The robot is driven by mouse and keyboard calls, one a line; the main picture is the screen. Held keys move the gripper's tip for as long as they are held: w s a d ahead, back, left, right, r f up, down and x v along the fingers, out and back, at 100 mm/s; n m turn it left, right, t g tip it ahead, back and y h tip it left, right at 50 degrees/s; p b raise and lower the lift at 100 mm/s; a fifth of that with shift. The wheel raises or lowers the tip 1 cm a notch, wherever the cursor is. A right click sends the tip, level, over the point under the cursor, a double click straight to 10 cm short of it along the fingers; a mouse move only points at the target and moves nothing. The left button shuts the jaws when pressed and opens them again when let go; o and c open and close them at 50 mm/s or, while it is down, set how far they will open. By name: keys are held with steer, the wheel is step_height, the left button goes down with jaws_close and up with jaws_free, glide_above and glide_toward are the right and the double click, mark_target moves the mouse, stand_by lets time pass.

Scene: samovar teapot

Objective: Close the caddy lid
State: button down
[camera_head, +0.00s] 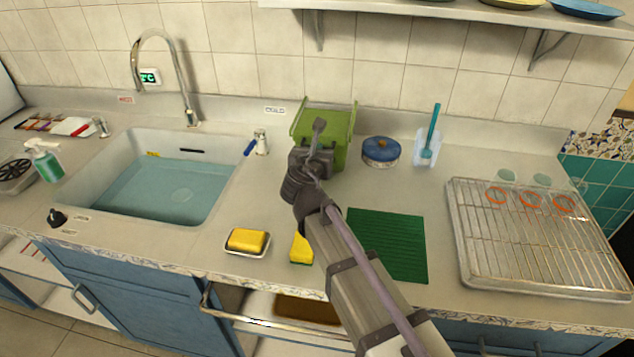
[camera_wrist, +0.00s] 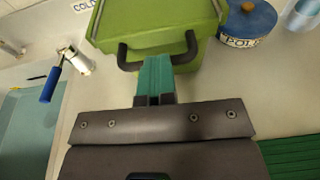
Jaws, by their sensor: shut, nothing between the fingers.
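The green caddy (camera_head: 341,155) stands at the back of the counter, right of the sink. Its broad green top panel (camera_head: 338,122) has raised edges. It also shows in the wrist view (camera_wrist: 150,22); I cannot tell for sure how far the lid is down. A dark bent handle (camera_wrist: 190,50) is on the caddy's near side. My gripper (camera_head: 318,128) reaches to the caddy from the front and hides part of it. In the wrist view its teal fingers (camera_wrist: 155,75) are together and empty, over the handle area. Contact with the caddy is unclear.
A blue lidded pot (camera_head: 381,152) and a brush in a holder (camera_head: 428,149) stand right of the caddy. The tap lever (camera_head: 261,143) is left. A green mat (camera_head: 390,245), a yellow sponge (camera_head: 247,240) and a wire rack (camera_head: 535,255) lie nearer.

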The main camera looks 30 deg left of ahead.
steer(key=shift+w+a+r, duration=0.1)
steer(key=shift+w+a, duration=0.05)
steer(key=shift+w, duration=0.05)
steer(key=p+v, duration=0.3)
steer(key=v, duration=1.1)
steer(key=shift+s, duration=0.2)
steer(key=shift+d, duration=0.25)
